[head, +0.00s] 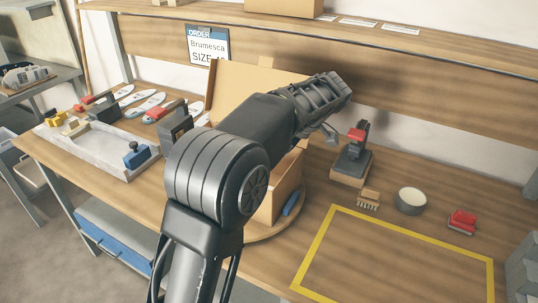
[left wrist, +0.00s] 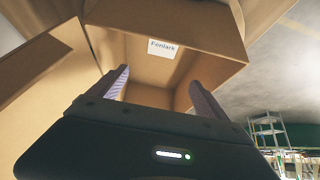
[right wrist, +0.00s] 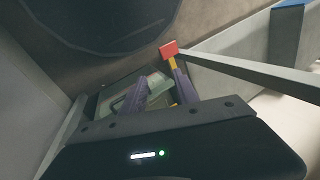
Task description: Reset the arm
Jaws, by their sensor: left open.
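My left arm crosses the middle of the head view, and its gripper (head: 332,132) is at the upper right of the cardboard box. In the left wrist view the left gripper (left wrist: 160,85) has its two fingers wide apart with nothing between them, facing an open cardboard box (left wrist: 208,28) with a "Fonlark" label (left wrist: 163,47). In the head view the box (head: 290,185) stands on a round wooden turntable (head: 275,230), largely hidden by my arm. My right gripper (right wrist: 160,78) shows only in the right wrist view, fingers apart, with no held object evident.
A pale tray (head: 100,152) and several insoles (head: 145,103) lie at the left. An order sheet (head: 208,45) reads "Brumesca". At the right are a red-topped device (head: 353,155), a brush (head: 368,200), a round tin (head: 411,200) and a red item (head: 462,221). The yellow-outlined area (head: 415,243) looks clear.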

